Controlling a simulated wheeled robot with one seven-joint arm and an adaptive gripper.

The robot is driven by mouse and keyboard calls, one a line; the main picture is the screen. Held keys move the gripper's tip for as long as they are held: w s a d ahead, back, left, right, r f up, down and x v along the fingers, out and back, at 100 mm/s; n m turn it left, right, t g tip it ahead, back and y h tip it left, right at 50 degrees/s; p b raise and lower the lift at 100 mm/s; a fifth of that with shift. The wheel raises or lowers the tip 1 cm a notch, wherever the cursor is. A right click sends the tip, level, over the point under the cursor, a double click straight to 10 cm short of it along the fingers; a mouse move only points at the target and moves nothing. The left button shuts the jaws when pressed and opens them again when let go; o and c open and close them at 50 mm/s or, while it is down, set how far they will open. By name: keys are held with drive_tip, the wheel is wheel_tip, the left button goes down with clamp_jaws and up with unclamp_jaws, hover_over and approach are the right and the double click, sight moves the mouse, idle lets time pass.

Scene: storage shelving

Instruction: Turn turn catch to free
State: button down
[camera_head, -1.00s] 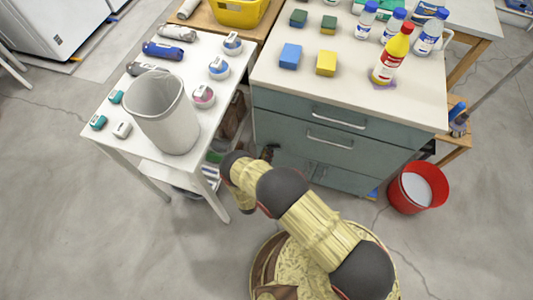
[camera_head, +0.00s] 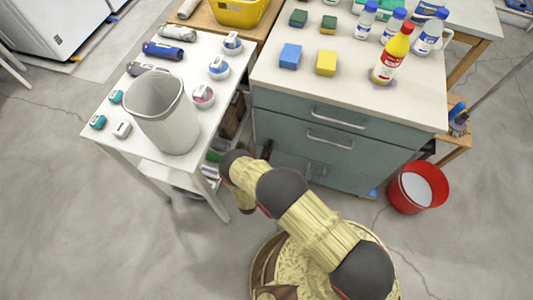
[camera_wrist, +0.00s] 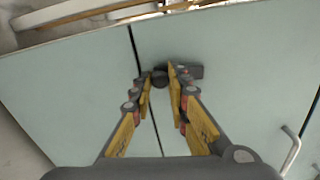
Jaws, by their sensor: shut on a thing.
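The turn catch (camera_wrist: 194,72) is a small dark piece on the front of the pale green cabinet, at the seam between its left door (camera_wrist: 75,95) and right door (camera_wrist: 240,60). In the wrist view its bar points right, over the right door. My gripper (camera_wrist: 160,77) has its yellow-and-grey fingers closed around the catch's rounded part. The fingertips hide some of the catch. Both doors look closed, with a thin dark gap between them. In the head view my arm mostly hides the gripper and the catch.
The cabinet has drawers with bar handles (camera_head: 331,143) above the doors. A white table (camera_head: 120,140) with a bin (camera_head: 165,118) stands close left of my arm. A red bucket (camera_head: 418,187) stands on the floor to the right. Open floor lies around my base.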

drive_tip(key=shift+f+n, duration=0.1)
drive_tip(key=shift+n, duration=0.6)
drive_tip(key=c, duration=1.8)
unclamp_jaws()
drive_tip(key=shift+o, duration=0.6)
drive_tip(key=v, duration=1.2)
